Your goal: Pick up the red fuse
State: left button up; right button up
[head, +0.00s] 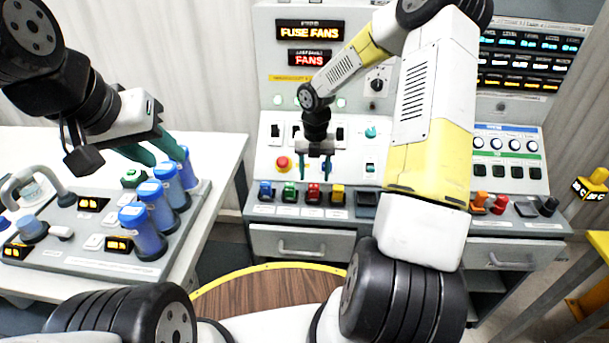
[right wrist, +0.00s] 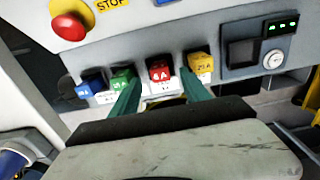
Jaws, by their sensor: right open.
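The red fuse (head: 313,193) sits in a row on the console's front ledge, between a green fuse (head: 290,192) and a yellow fuse (head: 337,193). A blue fuse (head: 266,191) is at the row's left end. The red fuse also shows in the right wrist view (right wrist: 159,71), marked with an A. My right gripper (head: 315,174) is open and empty, just above the row, its two green fingers either side of the red fuse in the wrist view (right wrist: 160,95). My left gripper (head: 163,155) is over the left table by the blue-capped cylinders; its jaw gap is unclear.
A red stop button (right wrist: 68,26) is on the console panel above the fuses. An empty-looking dark socket (right wrist: 241,52) is right of the yellow fuse. Several blue-capped cylinders (head: 150,240) stand on the left table's grey panel. A drawer (head: 300,244) is below the ledge.

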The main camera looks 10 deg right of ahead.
aim_at(314, 185)
notch_tip(314, 185, down, 5)
jog(key=shift+s+a+f, duration=0.1)
jog(key=shift+s, duration=0.05)
grip_shut()
